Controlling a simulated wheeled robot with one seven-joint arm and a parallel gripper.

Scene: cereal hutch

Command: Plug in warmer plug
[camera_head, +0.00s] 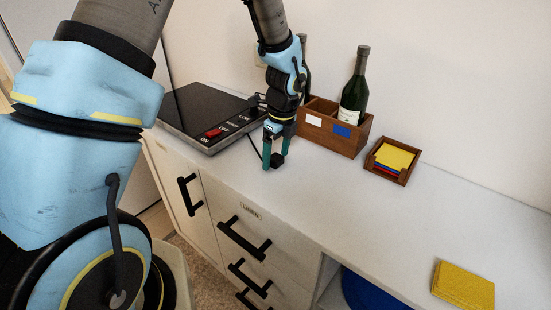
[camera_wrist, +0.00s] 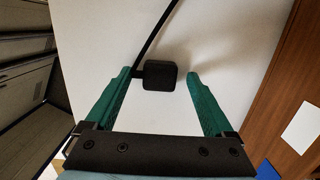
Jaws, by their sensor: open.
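The black warmer plug (camera_wrist: 160,77) lies on the white countertop, with its cord (camera_wrist: 154,36) running up and away in the wrist view. In the head view the plug (camera_head: 277,161) is a small dark block at my fingertips. My gripper (camera_wrist: 160,78) is open, with its two green fingers on either side of the plug. A gap shows at the right finger. The black warmer (camera_head: 200,108) with a red switch sits left of my gripper (camera_head: 268,158). The wall socket is mostly hidden behind my arm.
A wooden box (camera_head: 335,130) holding a green bottle (camera_head: 355,92) stands right of my gripper, near the wall. A small wooden tray (camera_head: 402,172) with coloured cards is further right. Yellow sponge-like block (camera_head: 463,286) lies at the front right. The counter between them is clear.

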